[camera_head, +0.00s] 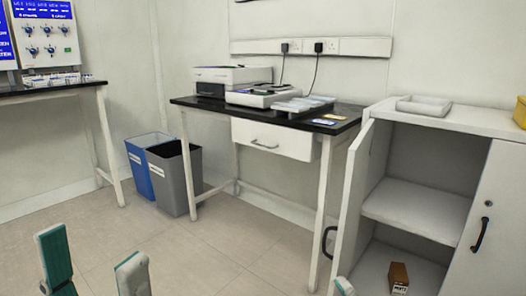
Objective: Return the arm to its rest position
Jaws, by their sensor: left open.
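My left gripper (92,248) shows at the bottom left. Its two grey and teal fingers are spread apart with only floor visible between them, so it is open and looks empty. Its arm is out of the frame. A small pale tip (343,287) at the bottom edge, beside the open cabinet, may be part of my right gripper; too little shows to tell its state.
A white cabinet (476,123) stands at right with its left door (353,200) open; a small brown box (398,277) is inside, low down. A black-topped table (190,101) with devices stands at the back. Blue (138,160) and grey bins (172,180) stand left of it. The floor (215,245) is clear.

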